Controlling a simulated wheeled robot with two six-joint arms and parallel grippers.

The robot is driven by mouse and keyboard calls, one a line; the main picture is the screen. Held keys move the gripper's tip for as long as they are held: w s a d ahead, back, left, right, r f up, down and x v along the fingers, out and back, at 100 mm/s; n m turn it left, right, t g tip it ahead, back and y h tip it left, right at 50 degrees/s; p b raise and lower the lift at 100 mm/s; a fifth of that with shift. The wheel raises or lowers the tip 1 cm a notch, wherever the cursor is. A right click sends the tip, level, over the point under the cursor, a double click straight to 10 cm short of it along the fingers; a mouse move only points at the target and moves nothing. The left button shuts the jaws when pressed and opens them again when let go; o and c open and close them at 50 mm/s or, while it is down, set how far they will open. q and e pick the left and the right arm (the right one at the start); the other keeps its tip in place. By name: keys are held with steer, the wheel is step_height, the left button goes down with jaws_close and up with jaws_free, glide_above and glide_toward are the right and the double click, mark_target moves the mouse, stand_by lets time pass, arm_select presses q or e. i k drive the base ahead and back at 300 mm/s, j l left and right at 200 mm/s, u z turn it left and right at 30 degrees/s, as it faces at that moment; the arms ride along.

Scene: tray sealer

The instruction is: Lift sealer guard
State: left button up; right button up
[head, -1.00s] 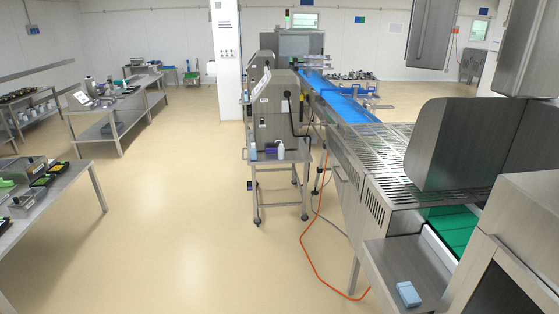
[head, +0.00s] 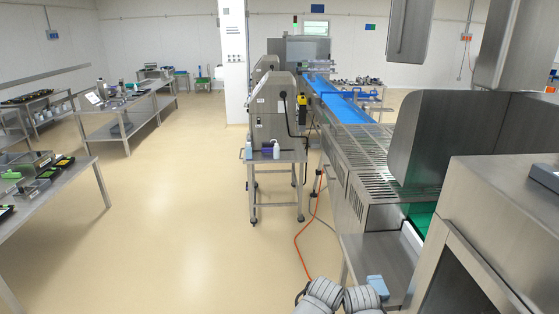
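No part is clearly recognisable as the sealer guard, and I cannot tell which machine is the sealer. A steel machine (head: 272,108) stands on a wheeled stand in the middle of the head view. A large steel machine with a curved side plate (head: 425,140) stands at the right, over a green belt (head: 422,219). A small bench unit (head: 27,164) sits at the far left, with green and yellow-topped trays beside it. Two grey rounded parts of my arms show at the bottom edge. Neither gripper is in view.
The conveyor frame (head: 357,164) runs away from the right machine to a blue belt (head: 344,106). An orange cable (head: 299,241) lies on the floor beside it. A low steel shelf (head: 356,258) holds a light blue block (head: 378,286). Open floor (head: 180,215) lies left of the stand.

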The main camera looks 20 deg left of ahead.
mark_target(331, 148)
steer(key=u, duration=0.15)
steer(key=i+z, duration=0.1)
steer(key=z, duration=0.3)
steer(key=i+j+z, duration=0.5)
steer(key=i+j, duration=0.15)
steer(key=j, duration=0.2)
steer(key=i+j+z, duration=0.15)
steer(key=j, duration=0.2)
steer(key=i+j, duration=0.2)
steer(key=j, duration=0.15)
steer(key=i+j+z, duration=0.15)
steer(key=j, duration=0.25)
steer(key=i+j, duration=0.1)
steer(key=j, duration=0.25)
steer(key=i+j, duration=0.15)
steer(key=j, duration=0.15)
steer(key=i+j, duration=0.1)
steer(key=j, duration=0.2)
steer(key=i+j, duration=0.15)
steer(key=j, duration=0.15)
steer(key=i+j, duration=0.1)
steer(key=j, duration=0.2)
steer(key=z, duration=0.05)
